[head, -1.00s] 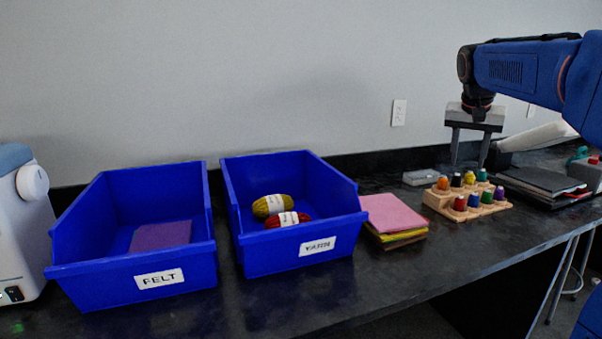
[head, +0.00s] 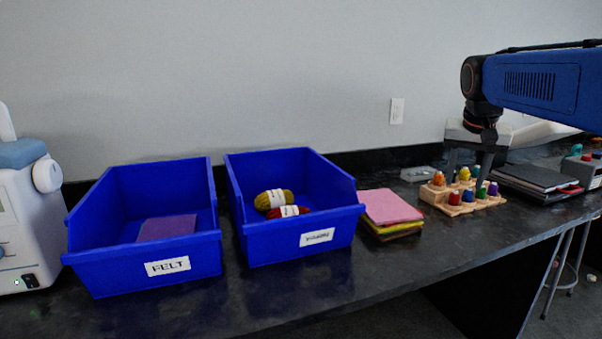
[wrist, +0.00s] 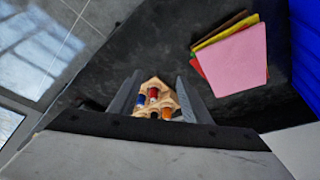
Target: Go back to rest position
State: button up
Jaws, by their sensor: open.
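I see nothing held in the jaws. I cannot tell how far the fingertips are from the spools.
A blue FELT bin (head: 140,272) holds purple felt. A blue YARN bin (head: 300,240) holds two yarn skeins. Stacked felt sheets (head: 390,207) lie between the bins and rack. Dark folders (head: 536,178) lie right of the rack. A white machine (head: 25,215) stands far left.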

jog(key=s+a+f+n+y, duration=0.1)
jog(key=s+a+f, duration=0.4)
jog(key=s+f, duration=0.6)
jog(key=s+a+f+n+t+y, duration=0.1)
jog(key=s+a+f+n, duration=0.3)
jog(key=s+f, duration=0.7)
jog(key=s+a, duration=0.2)
jog(key=s, duration=0.4)
jog(key=shift+s+f+n, duration=0.25)
jog(key=shift+n, duration=0.05)
